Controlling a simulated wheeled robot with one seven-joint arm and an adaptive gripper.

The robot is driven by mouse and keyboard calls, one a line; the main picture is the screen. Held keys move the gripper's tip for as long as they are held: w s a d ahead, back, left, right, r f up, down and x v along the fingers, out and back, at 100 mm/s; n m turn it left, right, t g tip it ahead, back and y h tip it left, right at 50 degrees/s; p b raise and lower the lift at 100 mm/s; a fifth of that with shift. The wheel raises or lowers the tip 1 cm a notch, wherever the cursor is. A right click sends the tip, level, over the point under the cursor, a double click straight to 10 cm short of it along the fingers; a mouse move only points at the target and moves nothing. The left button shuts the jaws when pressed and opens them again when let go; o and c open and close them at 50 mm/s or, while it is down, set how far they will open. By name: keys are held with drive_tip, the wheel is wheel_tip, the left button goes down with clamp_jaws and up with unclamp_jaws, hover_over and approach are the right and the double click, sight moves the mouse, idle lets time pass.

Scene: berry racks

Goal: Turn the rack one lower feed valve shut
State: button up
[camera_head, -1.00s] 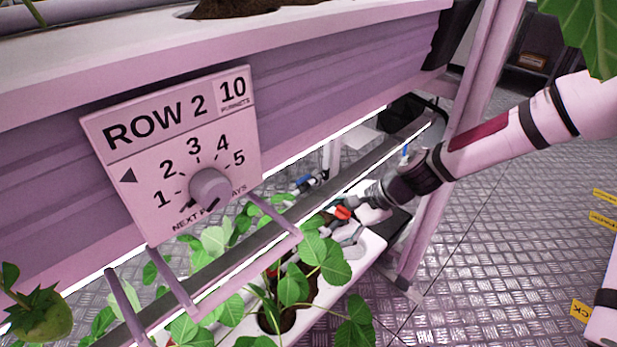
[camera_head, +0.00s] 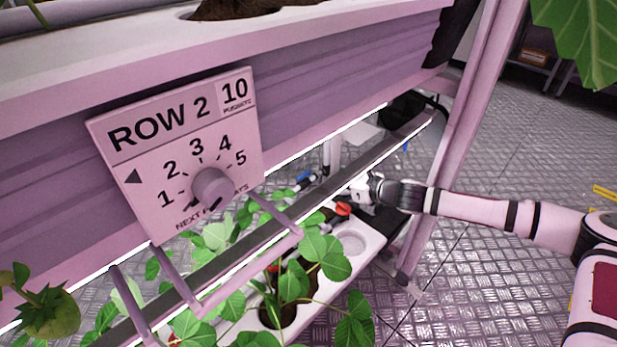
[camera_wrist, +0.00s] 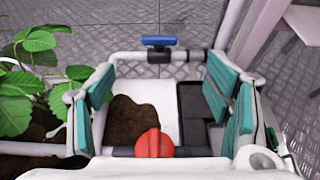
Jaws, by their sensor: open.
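A red valve handle (camera_wrist: 154,143) sits on a dark pipe section at the bottom middle of the wrist view; it also shows in the head view (camera_head: 343,208) at the end of the lower trough. A blue valve handle (camera_wrist: 158,41) lies along another pipe farther off; the head view shows it too (camera_head: 305,178). Which one is the lower feed valve is not labelled. My gripper (camera_wrist: 166,95) is open, its teal pads wide apart and nothing between them. In the head view my gripper (camera_head: 362,188) is just above and right of the red handle.
The lower white trough (camera_head: 362,243) holds leafy plants. A metal rail (camera_head: 262,225) runs above it. A rack post (camera_head: 446,180) stands close by my arm. The ROW 2 dial panel (camera_head: 180,150) is on the upper trough. Open floor (camera_head: 480,270) lies to the right.

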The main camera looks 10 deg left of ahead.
sight(305, 175)
drive_tip(key=b+x, duration=0.4)
drive_tip(key=x, duration=0.8)
drive_tip(key=shift+a+f, duration=0.1)
drive_tip(key=shift+f, duration=0.05)
drive_tip(key=c, duration=1.1)
